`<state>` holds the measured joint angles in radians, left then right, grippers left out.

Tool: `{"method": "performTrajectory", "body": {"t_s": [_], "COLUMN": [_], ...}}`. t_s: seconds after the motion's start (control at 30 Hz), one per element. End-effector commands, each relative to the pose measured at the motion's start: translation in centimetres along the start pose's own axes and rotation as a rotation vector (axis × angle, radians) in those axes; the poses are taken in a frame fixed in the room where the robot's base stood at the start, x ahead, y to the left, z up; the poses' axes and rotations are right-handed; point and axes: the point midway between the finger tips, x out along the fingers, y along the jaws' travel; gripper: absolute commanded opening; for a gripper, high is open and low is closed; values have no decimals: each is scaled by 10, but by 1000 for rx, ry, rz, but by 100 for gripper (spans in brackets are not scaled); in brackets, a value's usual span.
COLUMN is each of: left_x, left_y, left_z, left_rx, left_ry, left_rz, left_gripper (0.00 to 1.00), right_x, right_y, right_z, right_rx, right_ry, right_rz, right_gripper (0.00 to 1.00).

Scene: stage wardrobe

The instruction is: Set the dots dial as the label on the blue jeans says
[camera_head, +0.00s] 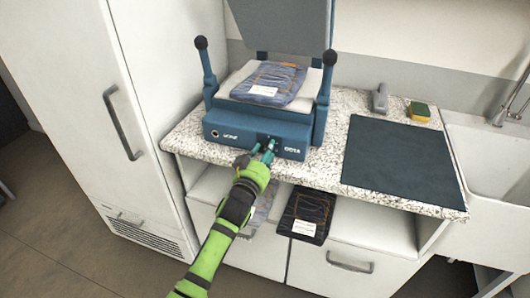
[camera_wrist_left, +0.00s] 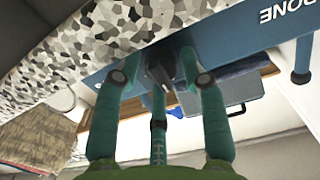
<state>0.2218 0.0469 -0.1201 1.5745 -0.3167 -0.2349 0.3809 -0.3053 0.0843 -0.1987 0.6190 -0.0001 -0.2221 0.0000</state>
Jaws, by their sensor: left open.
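A dark blue press-like machine (camera_head: 220,124) stands on the speckled counter. Folded blue jeans (camera_head: 280,77) with a white label (camera_head: 263,91) lie on its pale bed; the label's print is too small to read. My left gripper (camera_head: 266,153) is at the machine's front panel, its teal fingers open. In the left wrist view its fingers (camera_wrist_left: 157,66) are either side of a dark knob (camera_wrist_left: 160,72); contact is unclear. The knob's markings and setting cannot be seen. Lettering like "DONE" (camera_wrist_left: 284,14) shows upside down. My right gripper is out of view.
Dark folded jeans (camera_head: 306,212) with a white label and a greyish garment (camera_head: 262,208), partly behind my arm, lie on the shelf below. A dark mat (camera_head: 400,160), grey object (camera_head: 380,98), sponge (camera_head: 418,110) and sink (camera_head: 490,150) are right. A white cabinet (camera_head: 80,90) stands left.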

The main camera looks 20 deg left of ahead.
Motion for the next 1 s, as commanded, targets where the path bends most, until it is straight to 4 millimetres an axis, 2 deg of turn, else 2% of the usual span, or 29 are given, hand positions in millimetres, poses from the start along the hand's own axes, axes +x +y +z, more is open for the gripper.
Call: {"method": "performTrajectory", "body": {"t_s": [0.13, 0.23, 0.27, 0.67, 1.0], "left_x": [0, 0, 0, 0, -1], "left_y": [0, 0, 0, 0, -1], "left_z": [0, 0, 0, 1, 1], "left_rx": [0, 0, 0, 50, 291], "left_ry": [0, 0, 0, -2, -4], "left_rz": [0, 0, 0, 0, 0], "left_gripper": [42, 2, 0, 0, 0], "right_x": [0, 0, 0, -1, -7], "right_y": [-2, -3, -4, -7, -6], "right_z": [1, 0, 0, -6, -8], "right_rx": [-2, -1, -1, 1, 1], "right_ry": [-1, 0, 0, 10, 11], "right_rz": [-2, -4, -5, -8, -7], "right_gripper": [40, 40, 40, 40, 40]}}
